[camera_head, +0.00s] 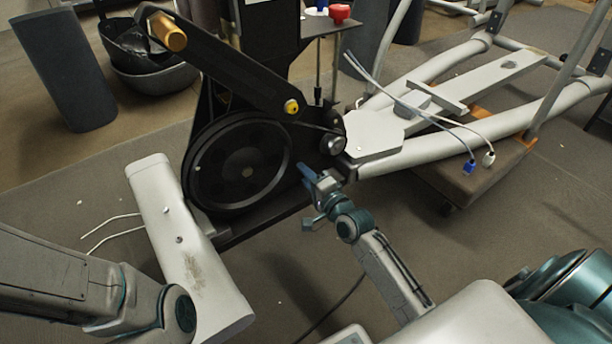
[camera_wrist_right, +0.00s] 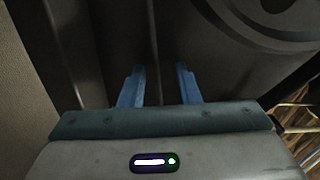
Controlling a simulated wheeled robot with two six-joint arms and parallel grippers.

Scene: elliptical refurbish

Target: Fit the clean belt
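A large black flywheel (camera_head: 245,168) stands upright on the elliptical's frame. A small pulley (camera_head: 333,144) sits to its right. A thin dark band (camera_head: 312,127), which looks like the belt, runs toward the small pulley; how it sits on either wheel is unclear. My right gripper (camera_head: 304,172) is at the flywheel's right edge, below the small pulley. In the right wrist view its two blue fingers (camera_wrist_right: 160,90) are apart, with a thin dark strand (camera_wrist_right: 153,45) running up between them. I cannot tell whether they touch it. My left gripper is out of frame.
A black crank arm (camera_head: 225,62) slants above the flywheel. A black tub (camera_head: 150,70) stands behind.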

